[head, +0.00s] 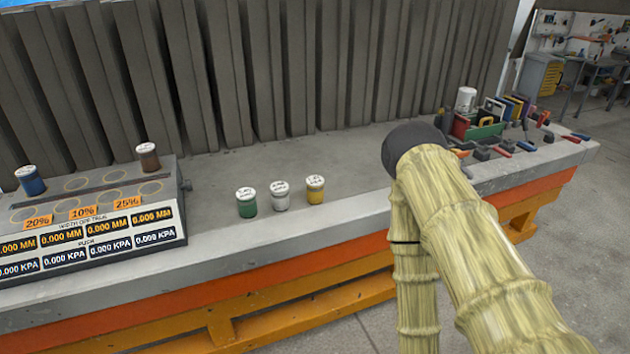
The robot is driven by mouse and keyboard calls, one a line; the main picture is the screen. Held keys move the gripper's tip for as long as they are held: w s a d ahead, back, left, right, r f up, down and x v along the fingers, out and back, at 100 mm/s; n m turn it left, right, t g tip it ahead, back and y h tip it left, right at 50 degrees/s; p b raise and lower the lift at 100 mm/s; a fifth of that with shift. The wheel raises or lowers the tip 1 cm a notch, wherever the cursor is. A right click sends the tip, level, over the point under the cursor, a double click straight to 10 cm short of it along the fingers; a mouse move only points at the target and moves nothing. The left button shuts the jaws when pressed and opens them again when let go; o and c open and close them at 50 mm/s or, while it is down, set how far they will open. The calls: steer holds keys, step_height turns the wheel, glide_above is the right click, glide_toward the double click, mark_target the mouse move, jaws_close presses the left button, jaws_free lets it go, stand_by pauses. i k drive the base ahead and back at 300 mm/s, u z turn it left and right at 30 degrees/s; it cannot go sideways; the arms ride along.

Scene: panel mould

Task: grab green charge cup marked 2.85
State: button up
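The green charge cup (246,203) stands upright on the grey bench top, left of the middle of the head view. It has a white lid with dark writing too small to read. Close to its right stand a white-grey cup (281,197) and a yellow cup (315,191), both with white lids. My arm, in a pale yellow sleeve, reaches up from the lower right to a dark rounded joint. My gripper does not show; it may be hidden behind the arm. The green cup is clear of the arm and fully visible.
A display panel (92,241) with ring-marked places fills the left end, holding a blue cup (30,180) and a brown cup (148,157). Upright grey slabs (270,75) line the back. Tools and coloured blocks (485,125) crowd the right end. The bench top (350,155) is otherwise clear.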

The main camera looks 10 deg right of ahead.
mark_target(246, 200)
steer(key=z, duration=1.3)
steer(key=i, duration=0.75)
steer(key=u, duration=2.2)
